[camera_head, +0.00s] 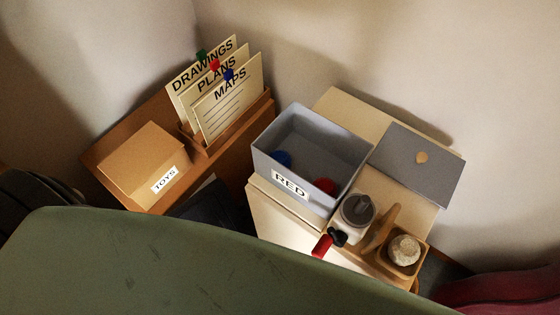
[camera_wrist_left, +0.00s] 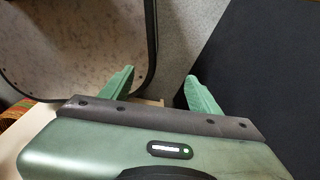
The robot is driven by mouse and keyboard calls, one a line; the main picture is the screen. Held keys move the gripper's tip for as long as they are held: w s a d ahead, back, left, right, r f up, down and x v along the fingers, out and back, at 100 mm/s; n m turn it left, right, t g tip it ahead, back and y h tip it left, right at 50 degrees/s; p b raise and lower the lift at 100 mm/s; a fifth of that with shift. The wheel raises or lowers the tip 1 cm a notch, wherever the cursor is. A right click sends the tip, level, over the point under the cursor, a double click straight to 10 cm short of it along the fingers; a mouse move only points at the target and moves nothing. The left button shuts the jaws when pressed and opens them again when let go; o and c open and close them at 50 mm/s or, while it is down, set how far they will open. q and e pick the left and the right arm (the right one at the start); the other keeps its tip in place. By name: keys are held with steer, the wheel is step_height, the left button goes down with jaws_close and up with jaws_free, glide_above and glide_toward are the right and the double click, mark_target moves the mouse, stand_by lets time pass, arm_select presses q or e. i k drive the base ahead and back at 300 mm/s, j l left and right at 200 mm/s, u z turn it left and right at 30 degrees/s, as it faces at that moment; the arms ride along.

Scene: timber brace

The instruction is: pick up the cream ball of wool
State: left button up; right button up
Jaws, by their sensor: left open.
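The cream ball of wool (camera_head: 404,249) sits in a small wooden tray (camera_head: 382,268) at the lower right of the head view, at the front of a pale cabinet top. My left gripper (camera_wrist_left: 160,75) shows only in the left wrist view. Its two green fingers are apart with nothing between them, over a grey floor area and a dark panel. The ball does not show in that view, and the gripper's distance from it cannot be told. My right gripper is not in view.
A lidded jar (camera_head: 358,209), an upright wooden piece (camera_head: 381,228) and a red-and-black object (camera_head: 326,243) crowd the ball's left side. A grey bin labelled RED (camera_head: 345,143) and a grey lid (camera_head: 430,178) stand behind. A TOYS box (camera_head: 143,160) is at left.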

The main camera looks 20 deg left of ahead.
mark_target(404, 250)
steer(key=k+l+z, duration=0.1)
steer(key=z, duration=0.15)
steer(key=l+z, duration=0.25)
steer(key=l+u, duration=1.1)
